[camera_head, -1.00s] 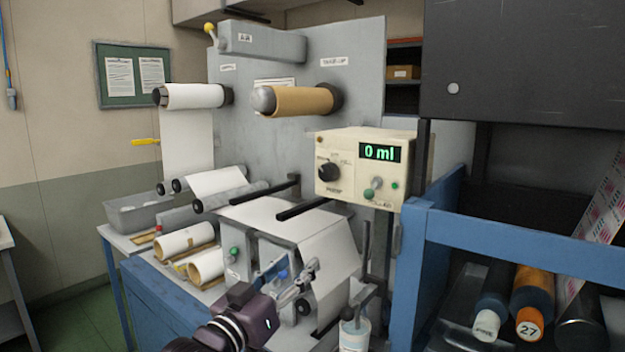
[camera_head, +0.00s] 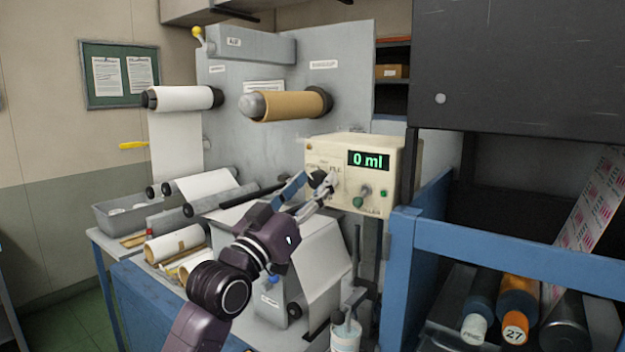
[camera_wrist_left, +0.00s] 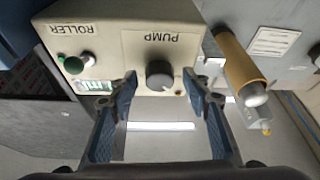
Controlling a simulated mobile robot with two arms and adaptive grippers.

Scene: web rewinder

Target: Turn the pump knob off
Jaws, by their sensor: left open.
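My left gripper (camera_wrist_left: 162,84) is open, one finger on each side of the knob, with gaps between fingers and knob. My right gripper is not in view.
A brown roll (camera_head: 288,105) and a white roll (camera_head: 184,98) are on the grey panel behind. A blue frame (camera_head: 500,250) with several rolls stands at the right. A white bottle (camera_head: 346,335) is below the box.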

